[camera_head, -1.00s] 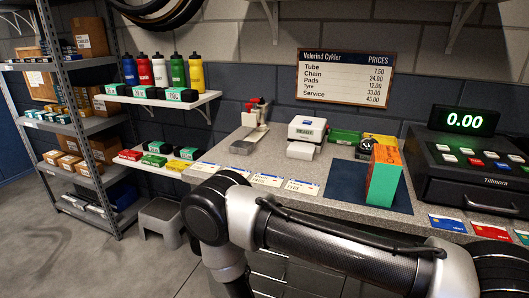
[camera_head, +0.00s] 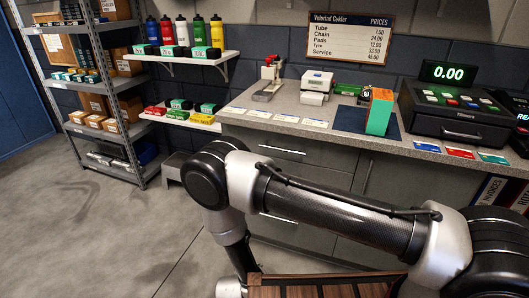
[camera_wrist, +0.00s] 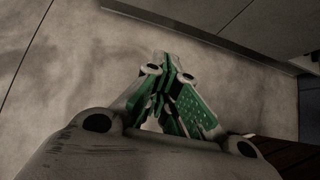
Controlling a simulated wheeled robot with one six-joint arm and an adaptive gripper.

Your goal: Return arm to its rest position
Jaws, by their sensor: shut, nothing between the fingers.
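My gripper (camera_wrist: 171,75) shows in the wrist view with its green-padded fingers brought together at the tips and nothing between them. It hangs over bare grey floor, with the base of a cabinet above it in that picture. In the head view my arm bends across the lower middle and its forearm drops toward the bottom edge. The gripper itself is out of sight in the head view.
The counter (camera_head: 416,147) holds a green and orange box (camera_head: 379,112) on a dark blue mat (camera_head: 350,120), a cash register (camera_head: 455,110) and a white device (camera_head: 314,98). A step stool (camera_head: 173,167) and shelf rack (camera_head: 142,132) stand left. Floor at left is clear.

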